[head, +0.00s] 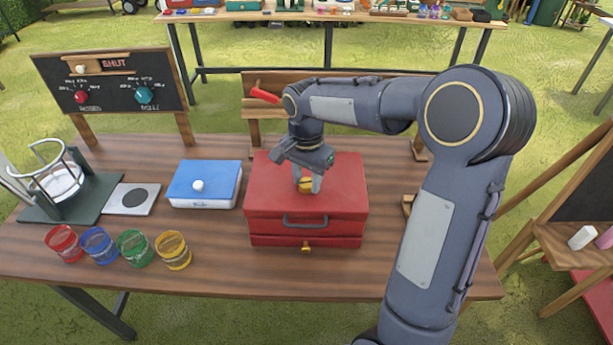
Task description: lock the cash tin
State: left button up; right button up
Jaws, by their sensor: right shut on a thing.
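The red cash tin (262,200) stands closed on the wooden table, with a dark handle (305,221) on its front. A small brass piece (306,247) shows low on the front, at its lower section. My right gripper (308,186) points down over the tin's lid. It is shut on a small yellow, brass-like knob or key (305,184) at the top of the tin. The fingers partly cover this piece, so its shape and turn are hard to tell. My left gripper is not in view.
A blue box with a white knob (198,186) stands left of the tin. Several coloured jars (134,248) line the front left edge. A black dial board (108,82) and a red lever (265,95) stand behind. Bare tabletop (215,240) lies left of the tin's front.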

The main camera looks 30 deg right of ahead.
jog(key=n, duration=0.4)
jog(key=shift+p, duration=0.4)
jog(key=n, duration=0.4)
jog(key=shift+p, duration=0.3)
jog(key=n, duration=0.3)
jog(key=shift+n, duration=0.3)
jog(key=shift+n+p, duration=0.5)
jog(key=shift+n, duration=1.4)
jog(key=o, duration=1)
